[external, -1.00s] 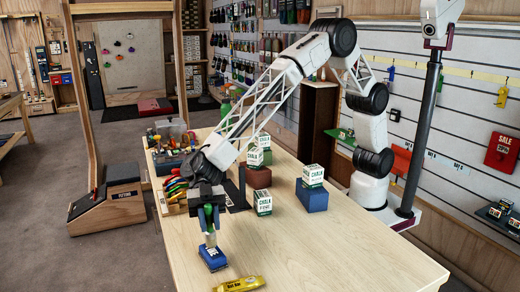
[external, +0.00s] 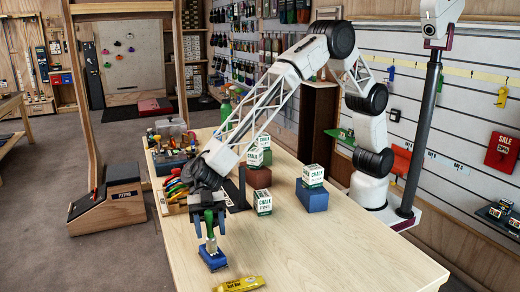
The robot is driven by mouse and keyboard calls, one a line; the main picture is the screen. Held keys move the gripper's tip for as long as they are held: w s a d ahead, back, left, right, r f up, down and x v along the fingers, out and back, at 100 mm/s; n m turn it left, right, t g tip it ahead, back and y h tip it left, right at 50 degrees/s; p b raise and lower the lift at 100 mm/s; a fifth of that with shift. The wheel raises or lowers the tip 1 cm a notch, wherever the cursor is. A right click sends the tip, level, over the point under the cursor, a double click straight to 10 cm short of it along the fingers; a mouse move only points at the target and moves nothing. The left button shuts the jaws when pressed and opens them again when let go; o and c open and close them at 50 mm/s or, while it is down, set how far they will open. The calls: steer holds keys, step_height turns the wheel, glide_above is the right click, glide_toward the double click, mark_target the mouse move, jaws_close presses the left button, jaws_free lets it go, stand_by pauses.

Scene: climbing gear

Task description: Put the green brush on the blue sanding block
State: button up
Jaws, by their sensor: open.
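The blue sanding block (external: 214,259) lies on the table near its left front edge. The green brush (external: 210,222) stands upright over it, green handle up and pale lower end down, and appears to rest on the block's top. My gripper (external: 209,231) points down around the brush's handle, with its fingers apart on either side of it. The gripper partly hides the handle's upper part.
A yellow tube (external: 238,285) lies at the table's front edge. A chalk box (external: 263,202) stands to the right, and another (external: 313,175) sits on a blue block (external: 312,197). The table's right front is clear.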

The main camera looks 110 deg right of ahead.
steer(key=shift+r, duration=0.15)
steer(key=v, duration=1.2)
stand_by(0.8)
